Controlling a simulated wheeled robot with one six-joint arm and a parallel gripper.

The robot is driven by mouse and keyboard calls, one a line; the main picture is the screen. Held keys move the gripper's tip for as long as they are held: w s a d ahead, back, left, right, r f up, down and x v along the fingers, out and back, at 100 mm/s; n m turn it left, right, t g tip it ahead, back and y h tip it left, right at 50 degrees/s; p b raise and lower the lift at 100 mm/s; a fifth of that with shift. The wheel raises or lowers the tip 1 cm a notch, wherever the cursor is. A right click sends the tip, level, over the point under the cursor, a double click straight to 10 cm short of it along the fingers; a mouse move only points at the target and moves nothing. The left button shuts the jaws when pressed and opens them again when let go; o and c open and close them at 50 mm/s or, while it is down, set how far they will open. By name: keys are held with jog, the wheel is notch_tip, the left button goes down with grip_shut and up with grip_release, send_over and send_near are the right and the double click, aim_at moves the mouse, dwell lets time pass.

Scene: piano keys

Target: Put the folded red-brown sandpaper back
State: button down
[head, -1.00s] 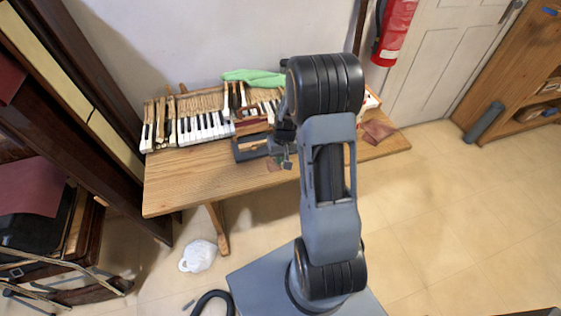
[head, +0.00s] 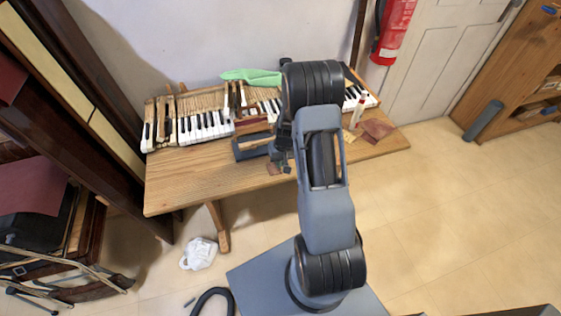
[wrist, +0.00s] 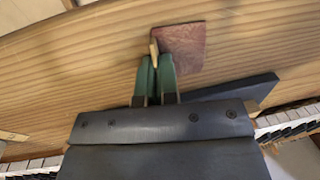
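The folded red-brown sandpaper (wrist: 184,46) shows in the wrist view as a small squarish piece just beyond my fingertips, with a narrow tan edge along its left side. My gripper (wrist: 155,62) has its green fingers close together, with that tan edge in line between the tips, and looks shut on it. In the head view the piece (head: 273,168) appears over the front part of the wooden table (head: 190,184), beside my gripper (head: 283,166). Its exact height above the wood cannot be told. Another red-brown sheet (head: 378,129) lies at the table's right end.
A white bottle (head: 357,112) stands near the right end. The table's left front is clear.

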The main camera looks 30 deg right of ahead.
jog(key=shift+f, duration=0.2)
jog(key=c, duration=1.4)
grip_release()
jog(key=shift+r, duration=0.1)
jog(key=shift+r, duration=0.25)
notch_tip(320, 180, up, 10)
jog(key=d+r+b, duration=0.1)
jog(key=d, duration=0.1)
jog(key=shift+s+a+r+n+t+h, duration=0.3)
jog(key=shift+s+a+r+t, duration=0.3)
jog(key=shift+s+a+r, duration=1.85)
jog(key=shift+s+a+r+n+t+h, duration=0.25)
jog(key=shift+s+a+r+n+t, duration=0.3)
jog(key=shift+s+a+r, duration=2.15)
jog(key=shift+s+a+r+n+t+h, duration=0.25)
jog(key=shift+s+a+r+t, duration=0.4)
jog(key=shift+s+a+r, duration=1.55)
